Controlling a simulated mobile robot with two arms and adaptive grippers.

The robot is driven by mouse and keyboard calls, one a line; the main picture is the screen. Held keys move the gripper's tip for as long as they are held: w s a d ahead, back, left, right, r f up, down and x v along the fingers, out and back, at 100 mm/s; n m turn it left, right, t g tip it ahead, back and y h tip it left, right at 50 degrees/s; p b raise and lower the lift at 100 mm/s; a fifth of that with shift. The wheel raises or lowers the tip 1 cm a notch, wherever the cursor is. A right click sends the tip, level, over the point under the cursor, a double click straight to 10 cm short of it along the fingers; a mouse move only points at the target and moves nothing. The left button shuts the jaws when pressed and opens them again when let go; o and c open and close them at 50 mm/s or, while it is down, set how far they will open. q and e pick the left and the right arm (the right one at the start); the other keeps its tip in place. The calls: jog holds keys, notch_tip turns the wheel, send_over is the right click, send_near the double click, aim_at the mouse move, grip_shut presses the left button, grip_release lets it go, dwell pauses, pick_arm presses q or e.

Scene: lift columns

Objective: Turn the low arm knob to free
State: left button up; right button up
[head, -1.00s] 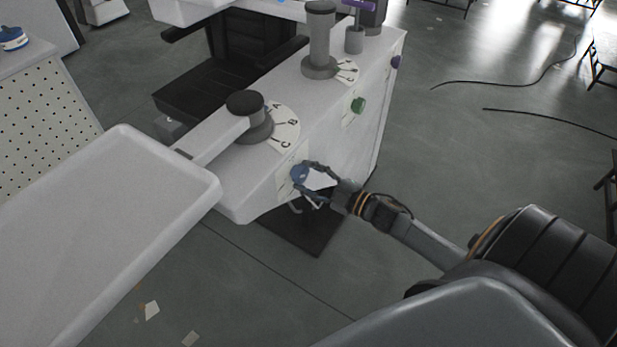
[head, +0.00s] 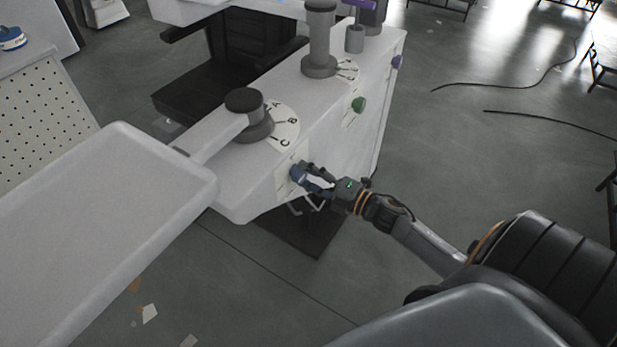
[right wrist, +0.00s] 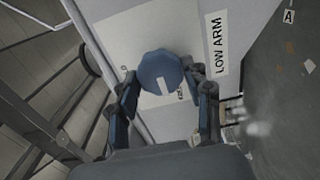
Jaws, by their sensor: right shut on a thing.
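The low arm knob is a blue lobed knob (right wrist: 160,74) with a white pointer mark, on a white plate beside a "LOW ARM" label (right wrist: 219,44) in the right wrist view. In the head view the knob (head: 295,172) is on the front face of the white column unit (head: 245,190), partly hidden by my fingers. My right gripper (head: 306,174) is shut on the knob. In the right wrist view its fingers (right wrist: 165,90) are at either side of the knob. Part of the lettering under the knob is hidden. My left gripper is not in view.
A green knob (head: 359,104) and a purple knob (head: 397,62) sit further along the same face. A white tray arm (head: 90,240) extends at the left from a dark pivot (head: 244,101) with an A-B-C dial (head: 287,128).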

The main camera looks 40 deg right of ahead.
dwell(0.5)
jog(key=o, duration=1.2)
jog(key=shift+c, duration=0.2)
jog(key=shift+s, duration=0.1)
jog(key=v, duration=1.2)
jog(key=shift+f, duration=0.1)
